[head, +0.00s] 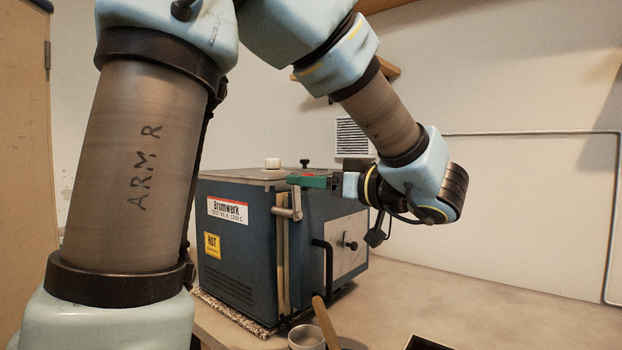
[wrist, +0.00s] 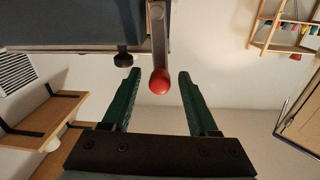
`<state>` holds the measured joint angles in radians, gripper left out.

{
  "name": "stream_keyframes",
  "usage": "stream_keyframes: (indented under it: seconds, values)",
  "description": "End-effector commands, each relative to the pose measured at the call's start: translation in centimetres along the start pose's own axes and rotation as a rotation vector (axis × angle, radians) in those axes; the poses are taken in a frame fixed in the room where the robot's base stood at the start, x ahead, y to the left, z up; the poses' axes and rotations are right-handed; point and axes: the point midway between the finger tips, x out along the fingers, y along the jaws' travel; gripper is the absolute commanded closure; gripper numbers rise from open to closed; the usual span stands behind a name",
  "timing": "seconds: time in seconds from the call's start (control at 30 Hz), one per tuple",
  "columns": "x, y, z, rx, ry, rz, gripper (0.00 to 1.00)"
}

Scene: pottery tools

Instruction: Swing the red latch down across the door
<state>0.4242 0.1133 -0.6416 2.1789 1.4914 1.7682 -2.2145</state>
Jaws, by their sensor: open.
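The latch shows in the wrist view as a grey metal lever (wrist: 158,35) with a red ball knob (wrist: 159,81) at its end. In the head view the latch's grey arm (head: 297,200) stands upright from a pivot on the kiln's front edge; its red knob is hidden there. My gripper (head: 293,181) is at the top of the latch. In the wrist view its two green fingers (wrist: 160,77) are open, with the knob between them and a gap on each side. The kiln door (head: 345,250) is light grey with a black handle and looks closed.
The blue-grey kiln (head: 232,258) stands on a speckled slab on the worktop (head: 450,305). A cup (head: 306,337) with a wooden-handled tool is in front of it. A dark tray (head: 427,343) lies at the front edge. The worktop to the right is clear.

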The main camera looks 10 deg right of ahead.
Motion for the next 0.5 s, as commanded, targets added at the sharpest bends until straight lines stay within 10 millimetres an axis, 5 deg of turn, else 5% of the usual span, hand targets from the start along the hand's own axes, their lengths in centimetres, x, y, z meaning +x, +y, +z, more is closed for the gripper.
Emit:
stream_keyframes:
  seconds: [0.1,0.5]
  values:
    - [-0.02,0.0,0.03,0.0,0.0,0.0,0.41]
    - [-0.04,0.01,0.01,0.0,0.0,0.0,0.86]
